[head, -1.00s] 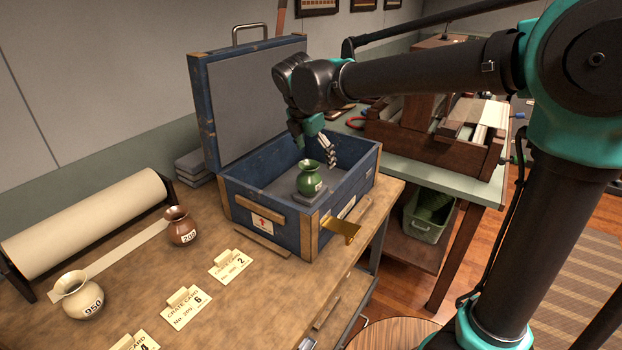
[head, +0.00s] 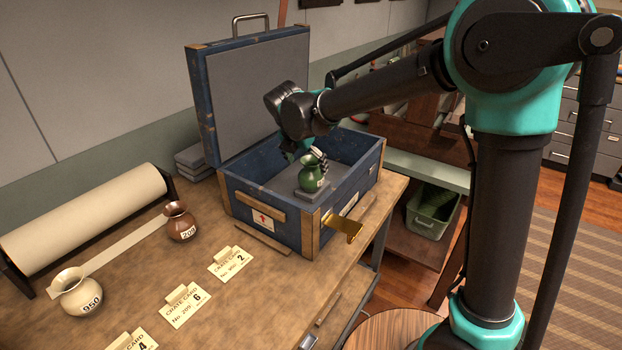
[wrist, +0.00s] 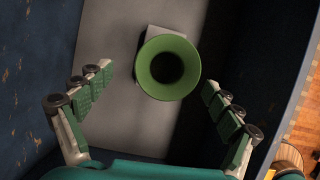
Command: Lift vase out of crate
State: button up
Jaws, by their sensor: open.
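The green vase (head: 312,180) stands upright on a small grey block (head: 313,196) inside the blue crate (head: 262,209), whose lid stands open at the back. My gripper (head: 318,160) reaches down into the crate and is at the vase's upper part in the head view. In the wrist view the vase's round mouth (wrist: 168,68) lies ahead, between and a little beyond the tips of my open gripper (wrist: 155,80). Gaps show on both sides of the vase, so neither finger appears to touch it. The vase's lower body is hidden under its rim in the wrist view.
A brown vase (head: 180,222) and a cream vase (head: 79,291) stand on the wooden table (head: 150,260), left of the crate. Crate cards (head: 185,304) stand along the front. A paper roll (head: 85,215) lies at left. A brass latch (head: 343,226) sticks out from the crate's front corner.

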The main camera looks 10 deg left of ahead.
aim_at(311, 176)
jog(key=shift+d+x, duration=0.2)
jog(key=shift+x, duration=2.6)
jog(key=shift+s, duration=0.15)
jog(key=shift+c, duration=0.6)
jog(key=c, duration=1.3)
